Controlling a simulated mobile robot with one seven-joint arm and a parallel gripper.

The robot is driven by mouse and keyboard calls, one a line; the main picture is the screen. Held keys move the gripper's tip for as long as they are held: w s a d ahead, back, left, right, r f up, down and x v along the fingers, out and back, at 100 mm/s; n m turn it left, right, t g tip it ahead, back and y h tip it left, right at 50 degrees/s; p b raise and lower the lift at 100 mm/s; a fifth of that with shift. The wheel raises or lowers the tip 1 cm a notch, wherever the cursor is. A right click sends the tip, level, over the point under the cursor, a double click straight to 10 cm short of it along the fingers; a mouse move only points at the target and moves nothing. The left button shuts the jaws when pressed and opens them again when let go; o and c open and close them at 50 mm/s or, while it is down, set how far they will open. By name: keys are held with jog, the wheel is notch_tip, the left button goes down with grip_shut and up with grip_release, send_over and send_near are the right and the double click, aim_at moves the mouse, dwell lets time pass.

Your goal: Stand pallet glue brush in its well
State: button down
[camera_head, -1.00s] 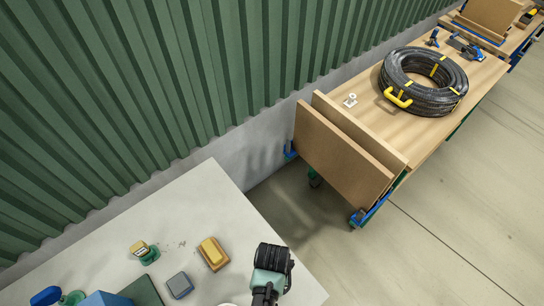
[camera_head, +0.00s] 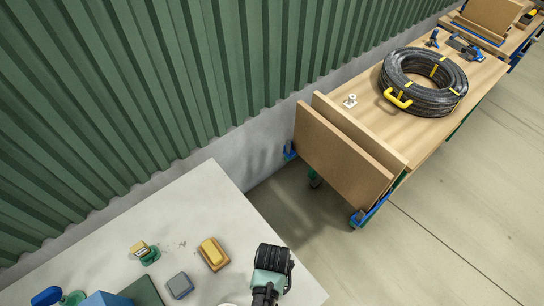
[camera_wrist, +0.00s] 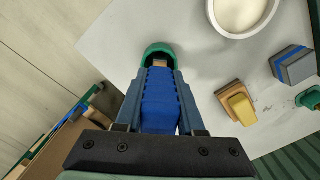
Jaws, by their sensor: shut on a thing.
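My gripper (camera_wrist: 160,90) is shut on a bright blue piece (camera_wrist: 161,110), which I take to be the pallet glue brush. A tan part shows at its far end. Just beyond is a rounded green piece (camera_wrist: 158,49) with a dark inside, over the pale table. I cannot tell whether this is the well or part of the brush, nor whether the tan end is inside it. In the head view my wrist is over the table's right end, and the fingers and brush are hidden.
The pale table (camera_head: 190,215) holds a yellow-topped wooden block (camera_head: 213,253), a grey-blue block (camera_head: 180,286) and a small green item with a yellow top (camera_head: 145,253). A cream-filled white bowl (camera_wrist: 243,14) is near my gripper. A hose coil (camera_head: 423,80) lies on a separate bench.

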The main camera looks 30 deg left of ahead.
jog(key=shift+f+b, duration=0.45)
jog(key=shift+f, duration=0.1)
dwell(0.5)
jog(key=c, duration=0.6)
grip_release()
jog(key=shift+o, duration=0.8)
jog(key=shift+r, duration=0.1)
jog(key=shift+w+r+p, duration=0.15)
jog(key=shift+r+p, duration=3.75)
jog(key=shift+p, duration=0.05)
jog(key=shift+a, duration=0.1)
jog(key=shift+r, duration=0.1)
